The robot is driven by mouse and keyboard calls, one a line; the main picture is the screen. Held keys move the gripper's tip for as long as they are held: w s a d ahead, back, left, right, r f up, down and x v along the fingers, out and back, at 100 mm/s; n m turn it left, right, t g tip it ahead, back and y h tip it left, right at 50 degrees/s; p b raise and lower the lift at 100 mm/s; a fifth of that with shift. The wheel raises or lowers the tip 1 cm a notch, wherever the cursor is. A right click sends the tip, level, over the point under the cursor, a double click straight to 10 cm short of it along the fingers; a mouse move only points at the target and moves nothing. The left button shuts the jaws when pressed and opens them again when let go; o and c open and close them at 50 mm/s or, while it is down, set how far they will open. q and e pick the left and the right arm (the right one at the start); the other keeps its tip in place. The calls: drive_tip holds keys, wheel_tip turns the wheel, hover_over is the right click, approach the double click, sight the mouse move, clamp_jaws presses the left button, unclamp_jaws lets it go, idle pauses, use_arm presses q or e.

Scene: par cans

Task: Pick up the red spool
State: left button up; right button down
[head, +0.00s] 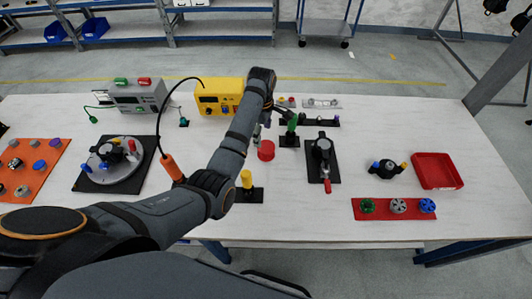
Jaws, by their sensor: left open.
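The red spool (266,151) is a short red cylinder on the white table (430,118), near the middle. My left gripper (273,124) is open just behind and above it in the picture, with its fingers apart. Nothing shows between the fingers, and I cannot tell the height of the gripper over the table. My left forearm passes left of the spool and hides part of the table. My right gripper is not in view.
A green cylinder on a black base (290,141) stands close right of the gripper. A yellow cylinder (247,180) stands in front of the spool. A black clamp (322,152) is to the right. A red tray (437,183) lies far right, and a yellow box (215,97) is behind.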

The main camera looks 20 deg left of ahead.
sight(265, 146)
use_arm(q)
wheel_tip(265, 146, down, 4)
drive_tip(key=shift+f, duration=0.25)
drive_tip(key=f, duration=0.5)
drive_tip(key=shift+d+f+p, duration=0.1)
drive_tip(key=shift+d+p, duration=0.2)
drive_tip(key=shift+p, duration=0.1)
drive_tip(key=c, duration=1.2)
drive_tip(key=shift+o, duration=0.2)
